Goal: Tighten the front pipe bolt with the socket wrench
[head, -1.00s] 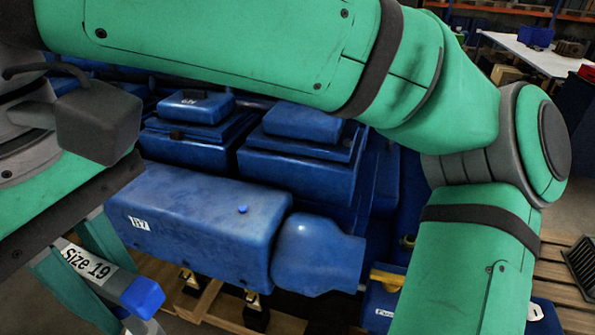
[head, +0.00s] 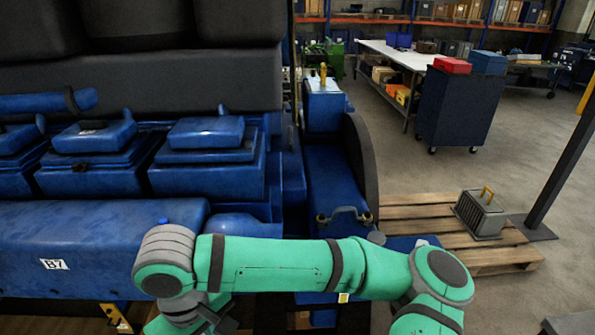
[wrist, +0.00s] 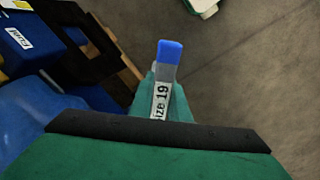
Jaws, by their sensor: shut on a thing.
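The socket wrench (wrist: 167,57) shows in the wrist view as a grey bar with a blue end and a white "Size 19" label, partly cut off by my gripper. My gripper (wrist: 161,88) is shut on it, with teal fingers on both sides of the label. In the head view, my gripper and the wrench are mostly hidden below my arm at the bottom edge. I cannot tell which bolt is the front pipe bolt.
A wooden pallet (head: 425,212) with a grey finned box (head: 481,214) lies to the right. A dark cabinet (head: 459,107) and a white table (head: 398,52) stand behind it. The wrist view shows a blue "Fuel" part (wrist: 25,40) at left and bare floor (wrist: 255,85) at right.

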